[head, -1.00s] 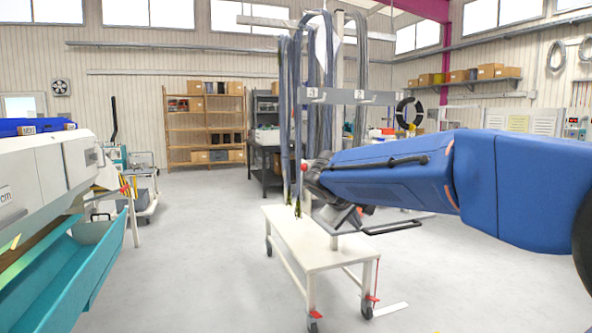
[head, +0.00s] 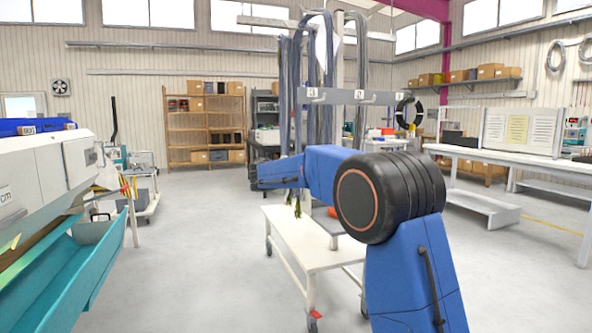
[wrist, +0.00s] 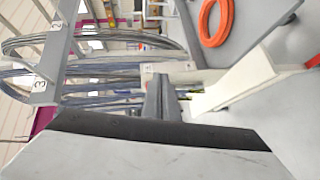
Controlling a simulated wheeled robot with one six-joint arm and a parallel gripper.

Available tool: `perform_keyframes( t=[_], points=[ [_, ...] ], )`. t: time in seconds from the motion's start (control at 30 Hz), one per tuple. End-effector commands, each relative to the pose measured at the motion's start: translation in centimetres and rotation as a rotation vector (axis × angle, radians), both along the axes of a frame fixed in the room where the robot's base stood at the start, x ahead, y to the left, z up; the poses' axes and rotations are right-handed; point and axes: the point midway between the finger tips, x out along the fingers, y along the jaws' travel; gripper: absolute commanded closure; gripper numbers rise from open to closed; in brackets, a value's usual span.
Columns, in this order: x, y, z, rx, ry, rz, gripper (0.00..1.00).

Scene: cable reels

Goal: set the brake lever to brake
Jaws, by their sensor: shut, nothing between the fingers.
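I cannot pick out a brake lever for certain in either view. A small red pedal (head: 315,314) shows at a front caster of the white cart (head: 318,258) in the head view; its setting is too small to tell. My gripper (wrist: 163,84) shows in the wrist view with its fingers together and nothing between them. It points toward hanging cable loops and a white frame, apart from them as far as I can see. In the head view my blue arm crosses in front of the cart's post, and the gripper itself cannot be made out.
Grey cable loops (head: 318,70) hang from a numbered rack above the cart. A machine with a teal tray (head: 70,275) stands at the left. A white bench (head: 500,160) is at the right. An orange coil (wrist: 216,22) shows in the wrist view. Floor left of the cart is clear.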

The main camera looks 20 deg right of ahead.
Motion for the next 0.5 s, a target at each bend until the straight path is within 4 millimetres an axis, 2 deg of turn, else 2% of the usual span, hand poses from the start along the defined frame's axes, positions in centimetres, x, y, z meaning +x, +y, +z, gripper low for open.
perform_keyframes(
  t=[0.03,0.2,0.33,0.5],
  points=[
    [1.6,0.8,-0.2,-0.028,-0.008,0.012,1.00],
    [6.1,3.4,-0.2,-0.118,-0.045,0.053,1.00],
    [8.7,5.0,-0.3,-0.172,-0.070,0.077,1.00],
    [10.5,6.3,-0.4,-0.213,-0.088,0.097,1.00]
  ],
)
